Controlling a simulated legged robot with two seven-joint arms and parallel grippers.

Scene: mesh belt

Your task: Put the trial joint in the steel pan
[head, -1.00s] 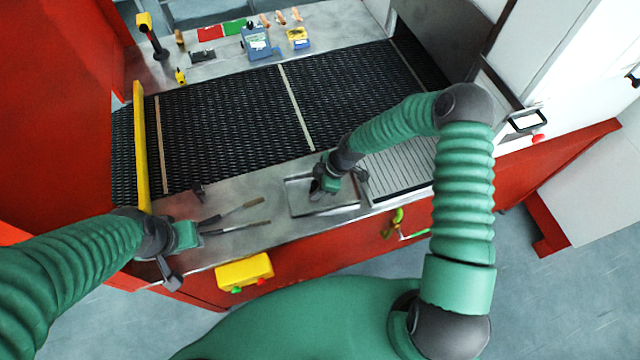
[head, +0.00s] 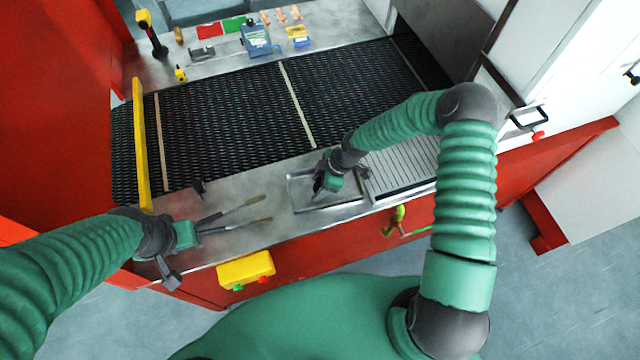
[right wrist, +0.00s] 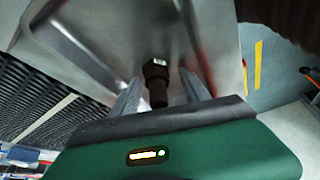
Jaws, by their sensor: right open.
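The steel pan (head: 341,199) is a shallow rectangular tray on the metal ledge in front of the belt. My right gripper (head: 320,188) is over the left part of the pan, pointing down, with its jaws open. In the right wrist view a dark, bolt-like piece, seemingly the trial joint (right wrist: 156,82), shows between the spread fingers, against the inside of the pan (right wrist: 100,45). Whether it rests on the pan's floor I cannot tell. My left gripper (head: 203,227) is low over the ledge at left; its fingers are hard to make out.
A grey slatted plate (head: 405,165) is right of the pan. A yellow control box (head: 245,268) is on the front. The black mesh belt (head: 225,125) behind is clear.

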